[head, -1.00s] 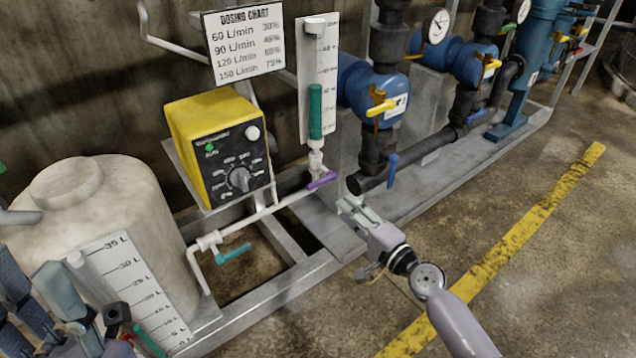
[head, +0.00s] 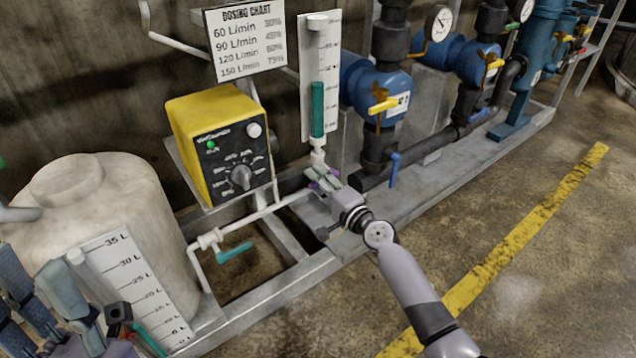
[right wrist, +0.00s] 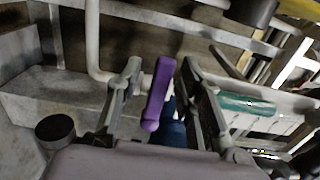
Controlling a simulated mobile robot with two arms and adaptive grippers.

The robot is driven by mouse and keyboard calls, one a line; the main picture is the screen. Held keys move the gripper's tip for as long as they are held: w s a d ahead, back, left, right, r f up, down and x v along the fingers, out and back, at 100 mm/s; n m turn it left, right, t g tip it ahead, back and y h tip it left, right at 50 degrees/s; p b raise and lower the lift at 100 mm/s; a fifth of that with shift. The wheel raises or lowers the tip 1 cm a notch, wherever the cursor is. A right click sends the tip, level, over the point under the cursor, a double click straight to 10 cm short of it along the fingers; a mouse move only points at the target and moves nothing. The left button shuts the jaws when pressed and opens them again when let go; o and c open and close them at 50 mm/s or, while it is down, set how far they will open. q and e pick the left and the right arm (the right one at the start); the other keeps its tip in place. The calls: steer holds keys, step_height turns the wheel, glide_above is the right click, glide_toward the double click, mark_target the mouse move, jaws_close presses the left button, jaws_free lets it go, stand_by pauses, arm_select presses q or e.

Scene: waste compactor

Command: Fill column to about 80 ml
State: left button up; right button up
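The clear column (head: 318,60) stands upright against a white scale board with black marks. Green liquid (head: 317,108) fills its lower part, and the scale numbers are too small to read surely. A purple valve handle (right wrist: 160,92) sits below the column. My right gripper (head: 322,181) is at this handle and mostly covers it in the head view. In the right wrist view the handle lies between the two spread fingers, with gaps on both sides. My left gripper (head: 42,290) is at the lower left, fingers apart, in front of the tank and away from the column.
The white tank (head: 130,200) with a litre scale stands at left. A yellow dosing pump (head: 215,130) with a dial is beside the column. A teal valve handle (head: 233,252) is on the lower pipe. A blue valve handle (head: 393,168) is close right of my right gripper.

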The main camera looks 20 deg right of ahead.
steer(key=shift+c, duration=0.5)
jaws_close()
